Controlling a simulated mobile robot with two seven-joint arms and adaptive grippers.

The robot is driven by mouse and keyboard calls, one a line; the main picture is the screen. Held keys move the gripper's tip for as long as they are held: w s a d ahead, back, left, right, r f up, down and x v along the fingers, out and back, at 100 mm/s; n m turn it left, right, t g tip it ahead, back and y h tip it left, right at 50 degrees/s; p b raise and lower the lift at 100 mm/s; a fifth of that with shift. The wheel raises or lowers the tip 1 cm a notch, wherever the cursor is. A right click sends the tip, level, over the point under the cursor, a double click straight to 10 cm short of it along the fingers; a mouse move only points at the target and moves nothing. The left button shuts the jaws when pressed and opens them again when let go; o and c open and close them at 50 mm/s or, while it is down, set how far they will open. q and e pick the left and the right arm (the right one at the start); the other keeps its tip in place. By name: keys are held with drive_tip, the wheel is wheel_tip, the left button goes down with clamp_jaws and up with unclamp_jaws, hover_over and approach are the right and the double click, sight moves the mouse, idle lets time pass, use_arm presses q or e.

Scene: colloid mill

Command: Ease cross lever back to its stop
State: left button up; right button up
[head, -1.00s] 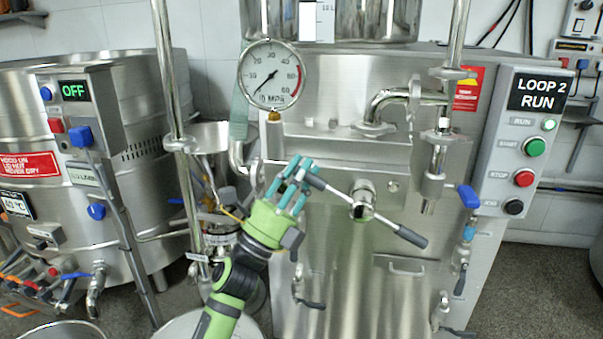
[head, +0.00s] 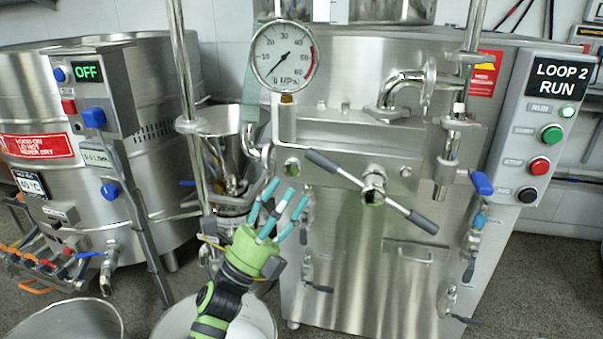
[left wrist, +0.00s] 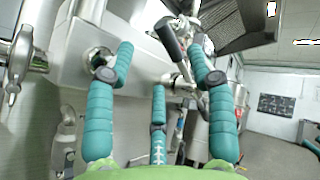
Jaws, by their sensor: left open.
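The cross lever (head: 345,174) is a metal bar with dark grips at both ends, set on a round hub (head: 374,184) on the steel machine front. It slants from upper left to lower right. One dark grip also shows in the left wrist view (left wrist: 168,40), beyond the fingers. My left gripper (head: 277,210), green with teal fingers, is open and empty. It is below and left of the lever's left grip, apart from it in the head view. My right gripper is not in view.
A pressure gauge (head: 283,56) stands above the lever. The control panel (head: 540,130) reads LOOP 2 RUN, with a lit green lamp. A funnel (head: 226,140) and a vertical pipe stand left of the machine. A steel vat (head: 150,200) is at the left, with tubs below.

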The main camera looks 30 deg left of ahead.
use_arm(q)
drive_tip(key=shift+v, duration=1.55)
drive_tip(key=shift+d, duration=0.1)
